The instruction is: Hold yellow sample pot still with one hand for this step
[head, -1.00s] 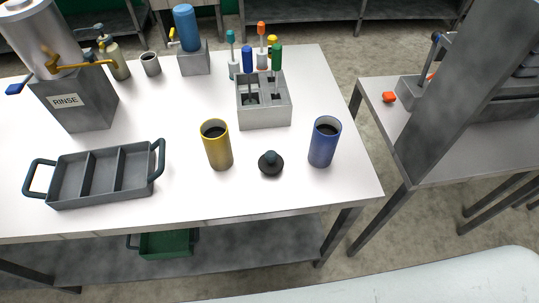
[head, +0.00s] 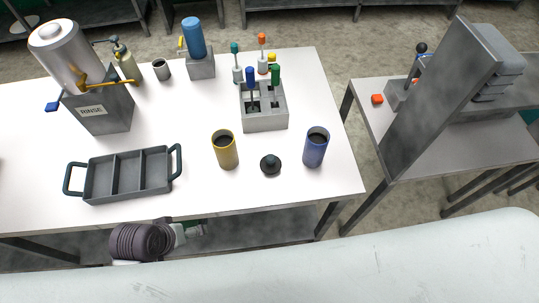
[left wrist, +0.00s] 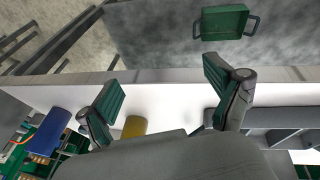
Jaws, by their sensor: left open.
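The yellow sample pot (head: 225,150) stands upright on the white table, open at the top with dark contents. Part of it shows in the left wrist view (left wrist: 134,126), between and beyond my fingers. My left gripper (left wrist: 160,76) is open and empty, its green-padded fingers spread near the table's front edge. In the head view my left arm is low, in front of that edge and apart from the pot; its fingers are hard to make out there. My right gripper is in neither view.
A black knobbed lid (head: 270,164) and a blue pot (head: 315,147) stand right of the yellow pot. A grey rack (head: 264,119) with coloured tools is behind. A grey compartment tray (head: 127,176) lies left. A green crate (left wrist: 224,21) sits below the tabletop.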

